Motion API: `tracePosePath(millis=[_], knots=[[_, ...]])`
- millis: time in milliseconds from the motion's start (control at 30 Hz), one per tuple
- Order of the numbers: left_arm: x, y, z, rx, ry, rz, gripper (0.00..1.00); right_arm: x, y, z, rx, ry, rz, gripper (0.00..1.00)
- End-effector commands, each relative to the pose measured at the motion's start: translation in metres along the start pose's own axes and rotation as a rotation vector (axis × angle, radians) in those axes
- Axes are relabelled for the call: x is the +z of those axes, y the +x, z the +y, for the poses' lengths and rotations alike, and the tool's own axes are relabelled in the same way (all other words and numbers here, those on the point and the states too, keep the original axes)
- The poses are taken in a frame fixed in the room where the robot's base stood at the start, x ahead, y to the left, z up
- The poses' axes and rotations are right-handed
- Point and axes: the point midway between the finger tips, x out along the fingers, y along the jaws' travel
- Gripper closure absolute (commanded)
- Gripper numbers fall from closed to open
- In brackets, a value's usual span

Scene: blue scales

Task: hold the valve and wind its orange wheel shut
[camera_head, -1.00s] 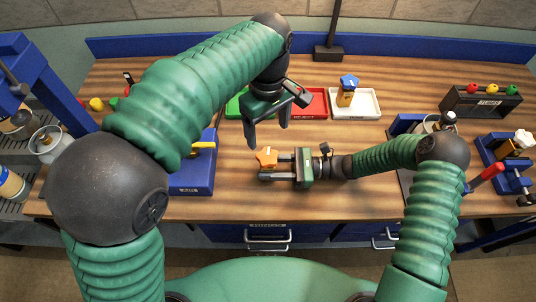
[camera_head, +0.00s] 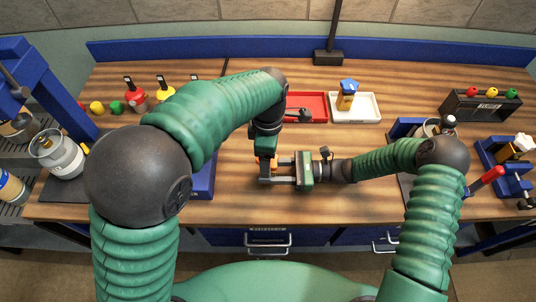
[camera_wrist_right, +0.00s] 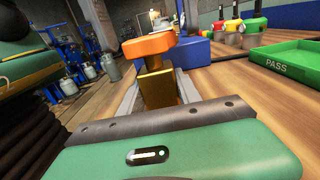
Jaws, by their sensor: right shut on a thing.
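My right gripper (camera_head: 284,181) is shut on the valve's brass body (camera_wrist_right: 158,88), which sits between its two grey fingers above the bench in the right wrist view. The valve's orange wheel (camera_wrist_right: 148,46) sticks up beyond the fingers. In the head view only a little of the orange wheel (camera_head: 273,163) shows. My left gripper (camera_head: 265,175) points down right at the wheel and covers most of it.
Behind are a red tray (camera_head: 310,99) and a white tray (camera_head: 366,116) holding a blue-wheeled valve (camera_head: 347,92). A green PASS tray (camera_wrist_right: 290,62) shows in the wrist view. A blue fixture (camera_head: 203,184) stands left of the grippers. The front middle bench is clear.

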Motion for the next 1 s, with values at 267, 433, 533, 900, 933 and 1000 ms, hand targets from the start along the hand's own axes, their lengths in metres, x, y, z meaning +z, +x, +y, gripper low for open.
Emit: tracePosePath(millis=[267, 433, 533, 900, 933, 1000], knots=[[-0.0001, 0.0079, -0.0002, 0.000, 0.000, 0.000, 0.25, 0.0000, -0.0002, -0.0003, -0.001, 0.000, 0.001, 1.00], [-0.0001, 0.0076, -0.0001, 0.000, 0.000, 0.000, 0.39, 0.0000, -0.0002, -0.0003, -0.001, 0.000, 0.000, 1.00], [-0.0001, 0.0075, 0.0000, 0.001, 0.000, 0.000, 0.52, 0.0000, -0.0002, -0.0003, -0.001, 0.000, 0.001, 1.00], [-0.0002, 0.0072, 0.0006, 0.002, 0.002, 0.000, 0.87, 0.0000, 0.0000, 0.0001, 0.000, -0.001, 0.000, 1.00], [-0.0003, 0.0071, 0.0006, 0.003, 0.004, 0.000, 0.87, 0.0000, 0.0000, 0.0002, 0.000, 0.000, 0.000, 1.00], [-0.0003, 0.0071, 0.0007, 0.003, 0.012, 0.000, 0.87, 0.0000, 0.0000, 0.0003, 0.001, -0.001, 0.000, 1.00]])
